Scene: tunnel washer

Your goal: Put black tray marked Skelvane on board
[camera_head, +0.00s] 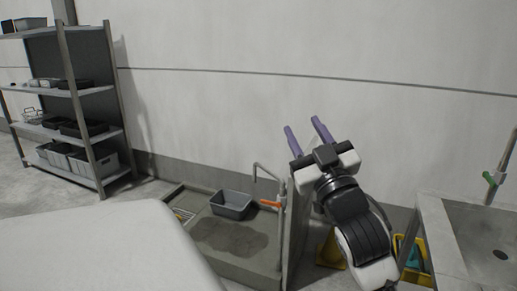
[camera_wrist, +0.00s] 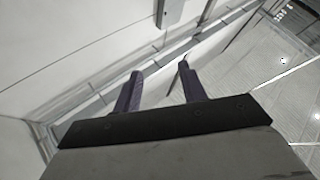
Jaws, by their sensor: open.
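My gripper (camera_head: 303,124) is raised in front of the pale wall, its two purple fingers apart and empty. The fingers also show apart in the wrist view (camera_wrist: 160,68), with nothing between them. Dark trays (camera_head: 82,128) sit on a shelf of the rack at far left, well away from my gripper. No lettering is readable, so I cannot tell which tray is marked Skelvane. A grey tub (camera_head: 233,207) stands in the low basin, below and left of my gripper. I cannot make out a board for certain.
The grey shelf rack (camera_head: 108,95) holds bins and trays on several levels. The low basin (camera_head: 240,268) has a pipe with an orange handle (camera_head: 271,205) at its right. A sink counter (camera_head: 480,235) stands at right, with yellow objects (camera_head: 331,250) on the floor beside it.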

